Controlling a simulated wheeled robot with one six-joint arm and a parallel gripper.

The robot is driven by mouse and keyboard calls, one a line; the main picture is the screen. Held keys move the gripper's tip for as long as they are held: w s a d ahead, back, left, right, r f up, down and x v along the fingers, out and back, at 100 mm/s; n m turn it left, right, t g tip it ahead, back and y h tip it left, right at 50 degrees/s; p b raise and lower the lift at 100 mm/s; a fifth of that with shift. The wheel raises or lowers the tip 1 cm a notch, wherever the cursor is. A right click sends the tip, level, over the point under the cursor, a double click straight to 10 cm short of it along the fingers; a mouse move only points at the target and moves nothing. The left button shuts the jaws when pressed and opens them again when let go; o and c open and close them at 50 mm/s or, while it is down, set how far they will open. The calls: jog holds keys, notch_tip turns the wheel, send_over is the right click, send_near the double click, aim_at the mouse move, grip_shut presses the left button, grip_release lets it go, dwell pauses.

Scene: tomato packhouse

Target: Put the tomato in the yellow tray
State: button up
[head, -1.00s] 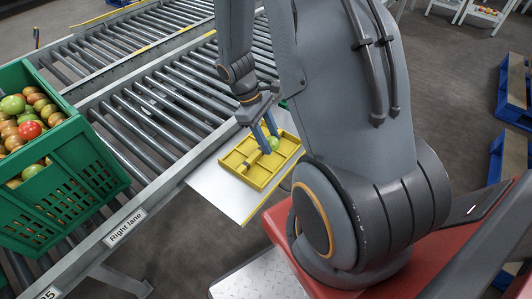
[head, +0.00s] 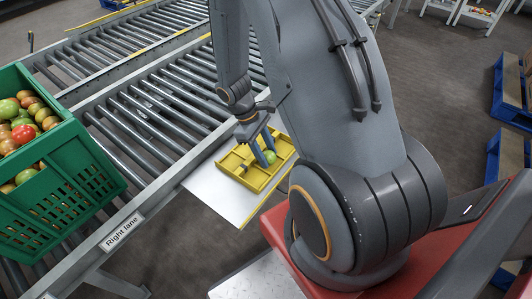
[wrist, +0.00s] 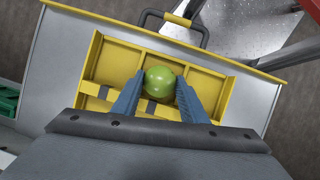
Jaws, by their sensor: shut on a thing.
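A green tomato (wrist: 160,83) is between the two blue fingers of my gripper (wrist: 158,95) in the wrist view, touching both. In the head view the tomato (head: 269,157) shows partly behind the fingers of my gripper (head: 264,156). The yellow tray (head: 283,150) lies on a pale platform beside the conveyor. In the wrist view the yellow tray (wrist: 94,58) has divided compartments, and the tomato is over or within its middle part. I cannot tell whether the tomato touches the tray floor.
A green crate (head: 62,165) full of red and green tomatoes stands at the left on the roller conveyor (head: 150,125). The pale platform (head: 215,190) has a yellow edge and a dark handle (wrist: 175,20). Blue pallets (head: 508,150) lie on the floor at the right.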

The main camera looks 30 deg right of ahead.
jog(key=shift+f, duration=0.45)
jog(key=o, duration=0.8)
jog(key=shift+o, duration=0.2)
jog(key=shift+r, duration=0.1)
jog(key=shift+r, duration=0.35)
jog(key=v, duration=1.2)
jog(key=s+a+r+m+t+y, duration=0.1)
jog(key=s+a+r+m+t, duration=0.1)
jog(key=s+r+m, duration=0.2)
jog(key=s+a+r+m+t+y, duration=0.1)
jog(key=s+a+r+m+t, duration=0.1)
jog(key=s+r, duration=0.6)
notch_tip(320, 180, up, 4)
jog(key=shift+a+r+m+p, duration=0.15)
jog(key=shift+a+m+p, duration=0.3)
jog(key=shift+a+m, duration=0.45)
